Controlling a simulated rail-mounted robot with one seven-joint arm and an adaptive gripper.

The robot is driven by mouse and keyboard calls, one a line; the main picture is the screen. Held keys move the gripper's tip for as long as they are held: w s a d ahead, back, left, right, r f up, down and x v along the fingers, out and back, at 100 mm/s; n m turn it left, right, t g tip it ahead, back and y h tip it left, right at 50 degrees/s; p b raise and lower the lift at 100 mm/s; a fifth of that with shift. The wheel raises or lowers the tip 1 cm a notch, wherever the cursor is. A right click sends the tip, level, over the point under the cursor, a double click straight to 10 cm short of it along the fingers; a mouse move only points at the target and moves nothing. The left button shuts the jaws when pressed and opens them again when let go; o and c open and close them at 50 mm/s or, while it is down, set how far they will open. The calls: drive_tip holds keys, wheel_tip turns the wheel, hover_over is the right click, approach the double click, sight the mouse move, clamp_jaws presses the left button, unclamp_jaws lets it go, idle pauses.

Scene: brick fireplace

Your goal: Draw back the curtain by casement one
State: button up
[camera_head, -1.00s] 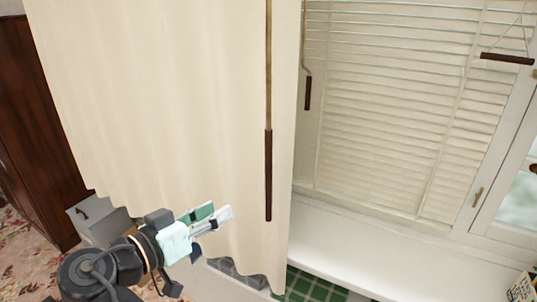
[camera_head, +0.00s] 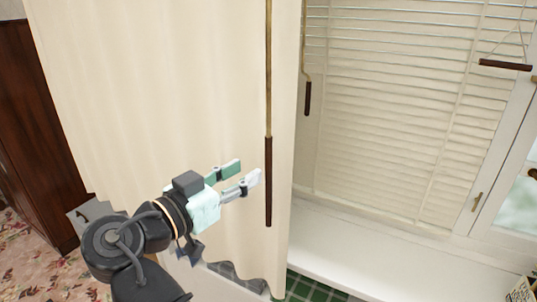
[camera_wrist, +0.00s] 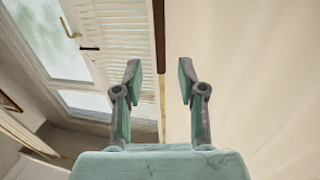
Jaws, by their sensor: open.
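The cream curtain (camera_head: 160,100) hangs in folds across the left and middle of the head view. It also fills the right of the wrist view (camera_wrist: 260,70). A pull rod with a dark brown handle (camera_head: 268,180) hangs in front of the curtain near its right edge. In the wrist view the dark handle (camera_wrist: 159,40) shows beyond and between my fingertips. My gripper (camera_head: 246,174) is open and empty, just left of the handle's lower half. In the wrist view my open fingers (camera_wrist: 158,75) point toward the rod. I cannot see any contact.
A second short dark handle (camera_head: 307,98) hangs right of the curtain by a white slatted blind (camera_head: 390,100). A white sill (camera_head: 380,250) runs below. A window (camera_head: 515,195) is at right. A dark wooden cabinet (camera_head: 35,130) stands at left.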

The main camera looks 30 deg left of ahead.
sight(266, 159)
drive_tip(key=w, duration=0.5)
drive_tip(key=w+d+p, duration=0.1)
drive_tip(key=w, duration=0.2)
clamp_jaws()
